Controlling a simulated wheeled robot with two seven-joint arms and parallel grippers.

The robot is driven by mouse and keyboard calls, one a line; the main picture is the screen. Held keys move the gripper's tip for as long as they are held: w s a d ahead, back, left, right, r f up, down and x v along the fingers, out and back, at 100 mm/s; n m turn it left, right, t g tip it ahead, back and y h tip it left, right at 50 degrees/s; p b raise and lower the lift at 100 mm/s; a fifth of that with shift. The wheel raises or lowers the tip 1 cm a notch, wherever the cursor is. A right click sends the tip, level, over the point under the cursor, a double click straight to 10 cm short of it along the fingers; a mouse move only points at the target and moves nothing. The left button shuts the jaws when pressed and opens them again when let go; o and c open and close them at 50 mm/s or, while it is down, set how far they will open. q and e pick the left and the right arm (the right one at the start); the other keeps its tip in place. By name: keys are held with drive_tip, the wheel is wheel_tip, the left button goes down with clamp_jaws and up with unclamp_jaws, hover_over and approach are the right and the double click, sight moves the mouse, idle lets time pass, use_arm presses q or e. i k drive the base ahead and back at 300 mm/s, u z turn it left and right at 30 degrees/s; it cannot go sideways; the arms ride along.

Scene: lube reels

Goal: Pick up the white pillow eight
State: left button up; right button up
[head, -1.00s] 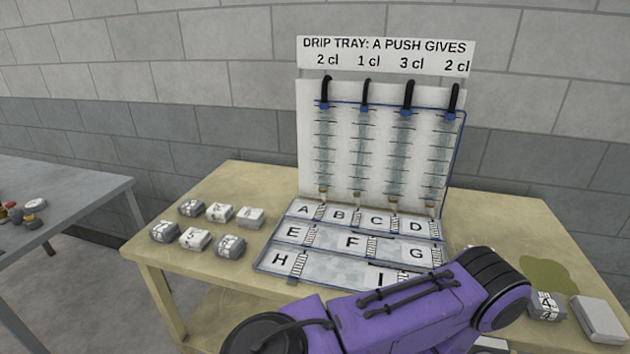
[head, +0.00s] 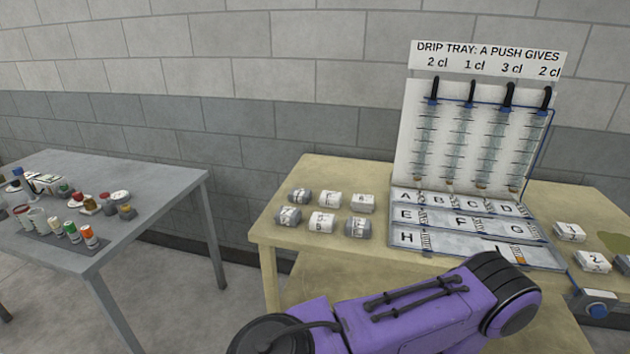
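Small pillow-shaped packs with markings lie in two rows on the tan table, left of the drip tray (head: 402,238). Three of them are white: the back middle one (head: 330,199), the back right one (head: 363,203) and the front middle one (head: 321,222). The back right one has a mark that could be an 8 or a 6; the marks are too small to read surely. Two more white packs, one (head: 569,232) and another (head: 593,262) that seems marked 2, lie right of the tray. Neither of my grippers is in view; only a purple arm link of mine shows.
Grey packs (head: 300,195) lie among the white ones. A board (head: 410,140) with tubes stands behind the lettered tray. A box with a blue button (head: 598,311) is at the table's front right. A grey table (head: 160,190) with small containers stands left, across a floor gap.

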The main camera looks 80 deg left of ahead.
sight(360, 203)
drive_tip(key=k, duration=0.3)
drive_tip(key=u, duration=1.1)
